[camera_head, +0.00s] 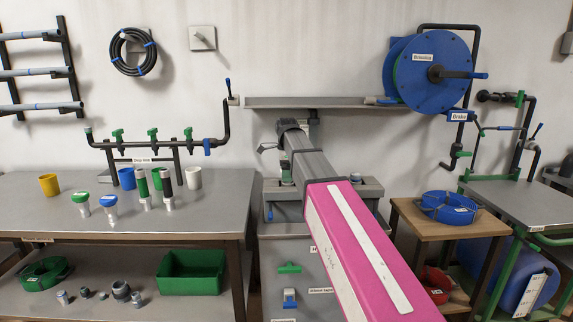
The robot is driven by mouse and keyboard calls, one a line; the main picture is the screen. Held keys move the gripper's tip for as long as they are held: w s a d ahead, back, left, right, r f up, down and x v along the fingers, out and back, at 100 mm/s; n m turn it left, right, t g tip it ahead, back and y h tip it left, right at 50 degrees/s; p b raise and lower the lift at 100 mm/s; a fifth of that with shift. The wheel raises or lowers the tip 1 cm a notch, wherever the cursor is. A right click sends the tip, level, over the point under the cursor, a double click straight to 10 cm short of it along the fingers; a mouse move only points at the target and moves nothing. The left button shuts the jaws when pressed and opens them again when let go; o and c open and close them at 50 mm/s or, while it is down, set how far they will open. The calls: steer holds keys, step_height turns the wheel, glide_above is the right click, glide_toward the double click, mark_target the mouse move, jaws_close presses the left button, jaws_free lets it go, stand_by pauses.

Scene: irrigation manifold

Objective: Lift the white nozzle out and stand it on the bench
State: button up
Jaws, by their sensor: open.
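My arm reaches away over a grey cabinet (285,229), and my gripper (287,169) is at its far end, small and mostly covered by my own arm. It is open, and I see nothing held in it. I cannot pick out a white nozzle for certain; it may be hidden behind my arm. A white cup (194,178) stands on the grey bench (215,207) to the left, apart from my gripper. Near it stand a tall green piece (142,185) and a tall black piece (167,188), both with pale bases.
A yellow cup (49,184), a blue cup (127,178) and green- and blue-capped pieces (110,206) stand on the bench. A pipe manifold (155,142) with green valves rises at its back. The bench's front is clear. A wooden table (436,236) is at right.

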steer(key=shift+f, duration=0.35)
steer(key=shift+c, duration=0.3)
steer(key=c, duration=1)
steer(key=shift+c, duration=0.2)
steer(key=shift+r, duration=3.1)
steer(key=shift+r, duration=1.45)
